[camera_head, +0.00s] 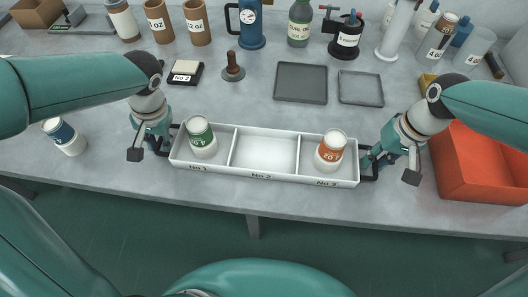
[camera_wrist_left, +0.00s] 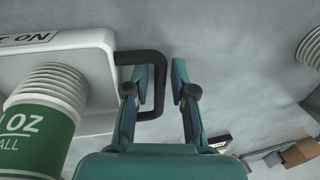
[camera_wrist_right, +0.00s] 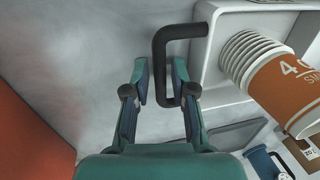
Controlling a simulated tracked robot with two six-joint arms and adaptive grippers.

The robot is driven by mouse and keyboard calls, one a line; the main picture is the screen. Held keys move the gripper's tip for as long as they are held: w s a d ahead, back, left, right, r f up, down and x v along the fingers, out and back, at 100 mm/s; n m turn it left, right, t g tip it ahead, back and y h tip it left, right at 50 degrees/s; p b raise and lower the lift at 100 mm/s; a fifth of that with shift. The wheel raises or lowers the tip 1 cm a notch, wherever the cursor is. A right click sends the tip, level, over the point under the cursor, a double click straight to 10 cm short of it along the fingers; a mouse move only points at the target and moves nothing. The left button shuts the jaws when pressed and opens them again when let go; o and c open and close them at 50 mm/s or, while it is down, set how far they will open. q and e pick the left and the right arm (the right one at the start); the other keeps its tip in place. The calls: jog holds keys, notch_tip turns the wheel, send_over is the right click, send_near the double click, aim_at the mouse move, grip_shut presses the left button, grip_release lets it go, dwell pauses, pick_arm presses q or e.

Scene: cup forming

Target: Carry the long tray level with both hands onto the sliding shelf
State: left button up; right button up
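The long white tray (camera_head: 262,176) lies on the grey table near its front edge, with three compartments marked No 1 to No 3. A green-labelled cup stack (camera_head: 201,137) stands in the left compartment and an orange-labelled cup stack (camera_head: 330,150) in the right one. The middle compartment is empty. My left gripper (camera_wrist_left: 157,82) is open, its fingers on either side of the dark left handle (camera_wrist_left: 148,57). My right gripper (camera_wrist_right: 160,80) is open, its fingers on either side of the dark right handle (camera_wrist_right: 163,48). I cannot make out a sliding shelf.
An orange bin (camera_head: 480,170) stands right of my right gripper. A blue-labelled cup stack (camera_head: 64,136) is at the left. Two flat dark trays (camera_head: 301,83) lie behind the long tray, near a wooden-handled stamp (camera_head: 233,68). Bottles, a jug and tubes line the back.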

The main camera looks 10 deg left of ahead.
pick_arm(q)
jog(key=shift+f, duration=0.25)
pick_arm(e)
jog(key=shift+f, duration=0.25)
pick_arm(q)
grip_shut()
pick_arm(e)
grip_shut()
